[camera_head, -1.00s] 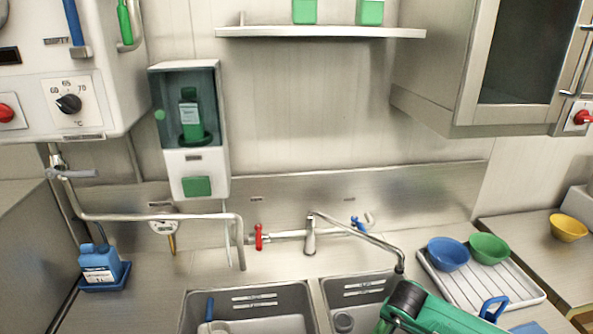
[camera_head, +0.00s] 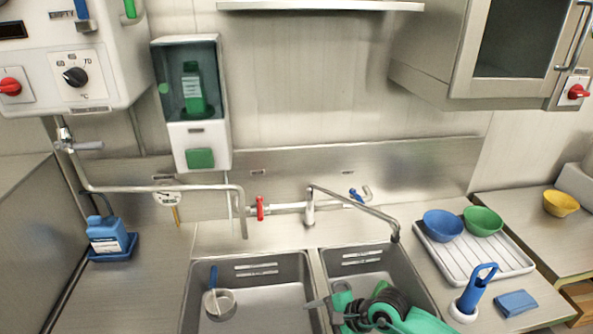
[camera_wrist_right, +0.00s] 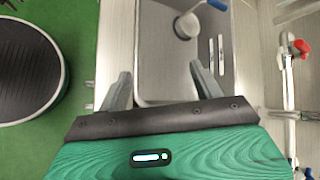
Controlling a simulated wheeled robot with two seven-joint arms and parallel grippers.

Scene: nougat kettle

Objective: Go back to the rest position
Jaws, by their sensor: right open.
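My right gripper (camera_head: 320,303) is above the divider and right basin of the double sink, its arm coming in from the lower right of the head view. In the right wrist view my right gripper (camera_wrist_right: 160,85) shows two fingers spread apart with nothing between them. A small pot with a blue handle (camera_head: 219,303) lies in the left sink basin (camera_head: 262,317), and it also shows beyond the fingers in the right wrist view (camera_wrist_right: 188,24). My left gripper is not in view.
A white drying rack (camera_head: 452,262) holds a blue bowl (camera_head: 443,225) and a green bowl (camera_head: 483,221). A blue-handled brush in a white holder (camera_head: 475,291) and a blue sponge (camera_head: 516,303) stand near the right arm. The faucet spout (camera_head: 360,208) reaches over the right basin.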

